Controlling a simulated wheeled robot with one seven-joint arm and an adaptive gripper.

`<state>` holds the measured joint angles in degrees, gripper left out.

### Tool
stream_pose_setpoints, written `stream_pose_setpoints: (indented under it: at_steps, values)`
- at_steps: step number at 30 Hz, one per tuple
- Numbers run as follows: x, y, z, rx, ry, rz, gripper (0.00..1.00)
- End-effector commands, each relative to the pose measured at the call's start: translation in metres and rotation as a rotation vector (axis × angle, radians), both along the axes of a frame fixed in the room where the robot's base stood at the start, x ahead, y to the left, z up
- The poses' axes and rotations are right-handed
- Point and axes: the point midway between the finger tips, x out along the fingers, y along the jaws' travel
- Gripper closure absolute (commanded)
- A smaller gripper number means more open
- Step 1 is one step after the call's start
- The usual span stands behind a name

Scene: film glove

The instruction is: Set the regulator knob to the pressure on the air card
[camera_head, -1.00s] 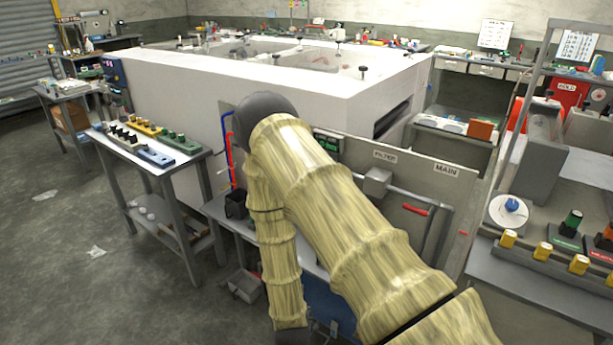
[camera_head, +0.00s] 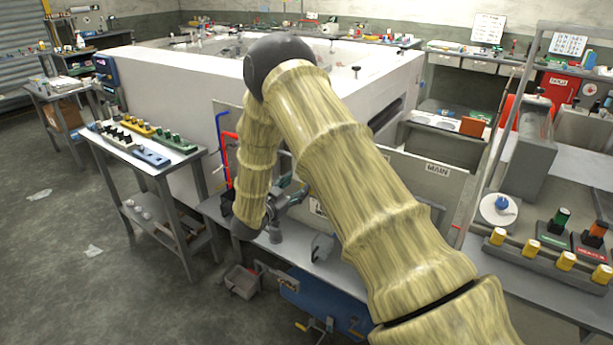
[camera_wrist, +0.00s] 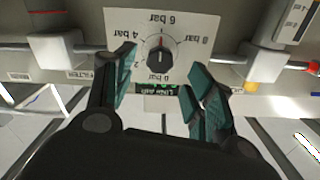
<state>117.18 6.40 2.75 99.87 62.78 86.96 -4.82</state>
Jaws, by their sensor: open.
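The regulator knob (camera_wrist: 160,58) is dark grey and round. It sits on a white dial plate (camera_wrist: 146,22), which appears upside down in the wrist view with bar marks around the knob. A red mark shows near the knob's upper edge; its exact reading is too small to tell. My gripper (camera_wrist: 157,72) is open, its teal fingers spread on either side of the knob's lower part, with no clear contact. In the head view my gripper (camera_head: 291,198) is small beside the panel, and my arm hides the knob. I cannot identify the air card.
A grey panel labelled MAIN (camera_head: 438,170) stands behind my arm. A white block on the pipe (camera_wrist: 55,48) is left of the dial. A side table (camera_head: 140,160) holds coloured blocks. White sheets (camera_head: 488,28) hang at the back, unreadable. Floor at left is mostly clear.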

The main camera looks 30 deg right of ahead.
Motion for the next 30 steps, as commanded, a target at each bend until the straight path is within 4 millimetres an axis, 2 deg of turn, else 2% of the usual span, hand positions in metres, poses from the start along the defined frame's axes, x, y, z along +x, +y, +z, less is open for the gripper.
stream_pose_setpoints:
  at_steps: [6,12,26,30]
  values:
    - [0.013,-0.033,0.001,0.0,0.001,-0.001,0.46]
    - [0.022,-0.054,0.0,0.0,0.002,0.0,0.46]
    - [0.025,-0.062,-0.001,0.001,0.003,0.001,0.46]
    - [0.025,-0.062,-0.001,0.001,0.003,0.001,0.71]
